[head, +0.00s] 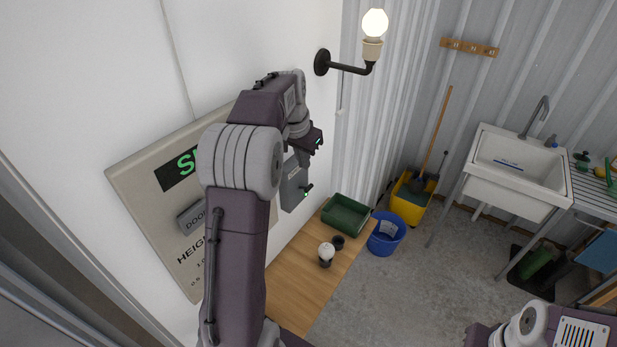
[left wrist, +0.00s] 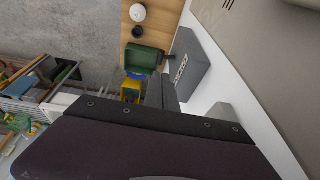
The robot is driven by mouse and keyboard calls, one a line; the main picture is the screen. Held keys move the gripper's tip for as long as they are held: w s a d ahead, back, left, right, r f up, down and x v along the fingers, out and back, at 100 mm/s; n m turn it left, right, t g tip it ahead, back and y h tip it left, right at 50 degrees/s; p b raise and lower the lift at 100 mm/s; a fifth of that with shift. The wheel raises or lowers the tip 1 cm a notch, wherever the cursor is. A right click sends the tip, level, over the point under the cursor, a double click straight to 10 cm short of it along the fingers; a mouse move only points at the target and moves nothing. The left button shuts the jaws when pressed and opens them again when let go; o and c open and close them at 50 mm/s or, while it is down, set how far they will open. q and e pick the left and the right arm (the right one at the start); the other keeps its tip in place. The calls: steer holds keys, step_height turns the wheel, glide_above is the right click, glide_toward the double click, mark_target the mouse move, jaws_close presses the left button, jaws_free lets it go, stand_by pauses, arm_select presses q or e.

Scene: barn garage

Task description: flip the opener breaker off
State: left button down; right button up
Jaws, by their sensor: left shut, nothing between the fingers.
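A grey breaker box (head: 293,187) is mounted on the white wall, with a small dark lever and a green light on its right side. It also shows in the left wrist view (left wrist: 188,66), with a label on its face and a dark lever at its edge. My left gripper (head: 318,141) is just above the box in the head view, apart from it. In the left wrist view its narrow grey fingers (left wrist: 161,90) are shut and empty, close beside the box. The label text is too small to read. My right arm shows at the lower right, its gripper out of frame.
A beige sign board (head: 150,180) hangs on the wall behind my left arm. A wall lamp (head: 372,50) is up and right. Below is a wooden bench (head: 285,295) with a green tray (head: 346,213) and a bulb (head: 326,252). A blue bucket (head: 386,233) stands on the floor.

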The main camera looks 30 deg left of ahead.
mark_target(309, 186)
arm_select(q)
steer(key=p+x, duration=0.3)
steer(key=x, duration=0.6)
steer(key=shift+f, duration=0.1)
steer(key=shift+d+f, duration=0.1)
steer(key=shift+f, duration=0.2)
